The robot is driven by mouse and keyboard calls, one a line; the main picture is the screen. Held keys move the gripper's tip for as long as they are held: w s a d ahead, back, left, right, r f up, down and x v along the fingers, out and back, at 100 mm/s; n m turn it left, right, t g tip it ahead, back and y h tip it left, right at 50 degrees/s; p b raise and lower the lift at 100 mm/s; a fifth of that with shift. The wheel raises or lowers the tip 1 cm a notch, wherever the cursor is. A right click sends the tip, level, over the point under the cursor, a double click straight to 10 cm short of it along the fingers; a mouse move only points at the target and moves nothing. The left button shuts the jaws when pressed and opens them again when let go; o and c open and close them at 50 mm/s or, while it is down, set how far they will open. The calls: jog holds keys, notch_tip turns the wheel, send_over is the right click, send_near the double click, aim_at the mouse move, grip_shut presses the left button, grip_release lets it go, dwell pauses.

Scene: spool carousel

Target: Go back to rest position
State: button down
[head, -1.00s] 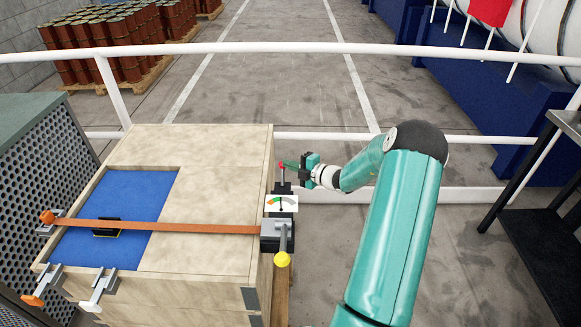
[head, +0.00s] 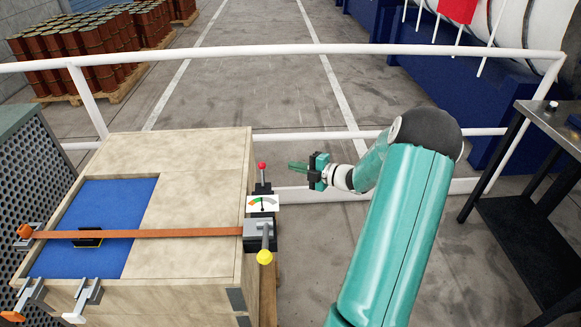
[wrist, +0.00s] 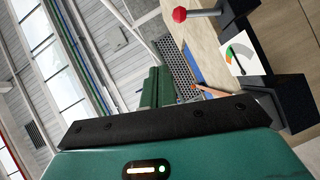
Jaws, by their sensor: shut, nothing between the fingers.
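My gripper (head: 297,166) is shut and empty, held in the air to the right of the wooden crate (head: 195,190). Its green fingers point left, toward the red-knobbed lever (head: 262,168) on the crate's right side, with a gap between them. In the wrist view the closed fingers (wrist: 157,88) show at the middle, and the red knob (wrist: 180,14) is at the top, apart from them. A gauge (head: 262,203) with a coloured dial sits below the lever. A yellow-knobbed handle (head: 265,256) is in front of it.
An orange strap (head: 150,234) crosses the crate over a blue recess (head: 115,195). Metal clamps (head: 84,298) sit at the crate's front left. A white railing (head: 300,49) runs behind. A dark table (head: 550,120) stands at right.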

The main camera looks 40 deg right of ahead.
jog(key=shift+a, duration=0.1)
dwell(0.4)
jog(key=s+a+r+n+g, duration=0.2)
jog(key=a+r+n+g, duration=0.2)
jog(key=a+n, duration=0.5)
jog(key=s+a+r+n+g+y, duration=0.1)
jog(key=s+a+r+n+g, duration=0.15)
jog(key=a+n, duration=0.6)
jog(key=s+a+r+n+g, duration=0.1)
jog(key=a+r+n+g, duration=0.35)
jog(key=a+n, duration=0.5)
jog(key=s+a+r+n+h, duration=0.3)
jog(key=s+n, duration=0.5)
jog(key=n, duration=0.4)
jog(key=s+a+r+n+t+h, duration=0.1)
jog(key=s+a+r+n+h, duration=0.2)
jog(key=s+n, duration=0.6)
notch_tip(320, 180, up, 2)
jog(key=a+n, duration=0.2)
jog(key=n, duration=0.2)
jog(key=shift+r+n+h, duration=0.25)
jog(key=shift+n+h, duration=0.05)
jog(key=shift+h, duration=0.1)
